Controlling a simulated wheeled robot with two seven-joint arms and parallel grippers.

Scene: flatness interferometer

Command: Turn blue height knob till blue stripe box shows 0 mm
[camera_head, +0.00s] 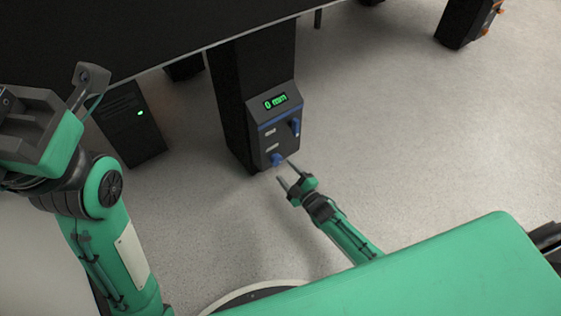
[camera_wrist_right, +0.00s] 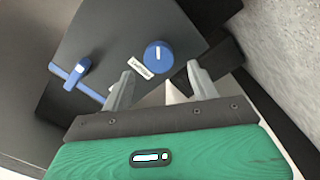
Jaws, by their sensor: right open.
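The box with the blue stripe (camera_head: 265,125) is fixed low on a black table leg, and its green display (camera_head: 275,101) reads 0 mm. The blue height knob (camera_head: 277,159) is low on the box's front. In the right wrist view the round blue knob (camera_wrist_right: 158,56) has a white pointer line and sits beyond the fingertips, apart from them. My right gripper (camera_head: 286,174) is open and empty, just in front of the knob. My left gripper's fingers cannot be made out; my left arm (camera_head: 115,220) shows at the left of the head view.
A blue lever (camera_head: 294,128) is on the box's right side and shows in the right wrist view (camera_wrist_right: 76,73). A white label is beside the knob. A black computer case (camera_head: 130,122) with a green light stands to the left. The black tabletop overhangs above.

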